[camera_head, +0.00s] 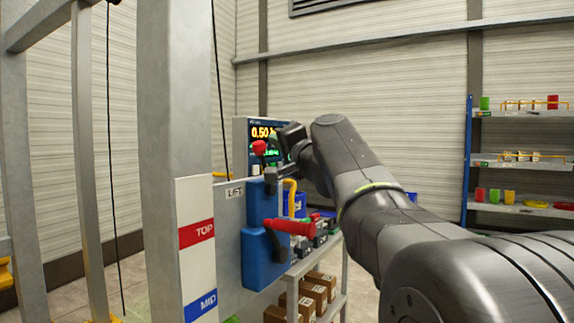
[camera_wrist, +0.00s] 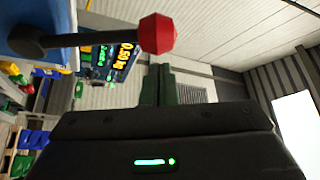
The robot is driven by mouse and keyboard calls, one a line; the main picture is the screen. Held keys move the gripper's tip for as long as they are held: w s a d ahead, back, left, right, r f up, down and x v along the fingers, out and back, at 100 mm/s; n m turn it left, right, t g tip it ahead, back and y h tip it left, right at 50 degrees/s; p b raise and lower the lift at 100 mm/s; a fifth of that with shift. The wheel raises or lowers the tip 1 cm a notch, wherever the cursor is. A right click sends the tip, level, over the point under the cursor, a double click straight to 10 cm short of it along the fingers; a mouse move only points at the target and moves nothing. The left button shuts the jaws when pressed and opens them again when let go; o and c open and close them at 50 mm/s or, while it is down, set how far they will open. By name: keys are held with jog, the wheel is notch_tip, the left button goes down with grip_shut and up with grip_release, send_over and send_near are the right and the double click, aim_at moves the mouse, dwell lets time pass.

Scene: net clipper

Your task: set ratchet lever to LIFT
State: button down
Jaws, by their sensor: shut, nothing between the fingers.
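The blue ratchet box (camera_head: 266,250) is mounted on a grey panel beside the post. A small lever with a red knob (camera_head: 259,147) shows at its top, near the LIFT label (camera_head: 234,192). A larger red crank handle (camera_head: 290,226) sticks out lower down. My gripper (camera_head: 271,178) is close to the right of the knob and partly covers the lever's base. In the wrist view the fingers (camera_wrist: 158,84) are shut and empty. The red knob (camera_wrist: 157,33) on its dark rod lies just past the fingertips, seemingly apart from them. I cannot tell the lever's exact setting.
A display (camera_head: 264,132) reading 0.50 stands behind the gripper. The post (camera_head: 172,100) carries TOP and MID labels. A cart with cardboard boxes (camera_head: 313,290) stands below right. A shelf rack (camera_head: 515,160) is at the far right.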

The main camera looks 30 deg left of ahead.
jog(key=shift+s+f+n+g+y+b, duration=0.15)
jog(key=shift+s+n+y+b, duration=0.3)
jog(key=shift+b, duration=0.8)
jog(key=shift+s+f+n+g+y+b, duration=0.15)
jog(key=shift+s+n+b, duration=0.45)
jog(key=shift+b, duration=0.6)
jog(key=shift+r, duration=0.2)
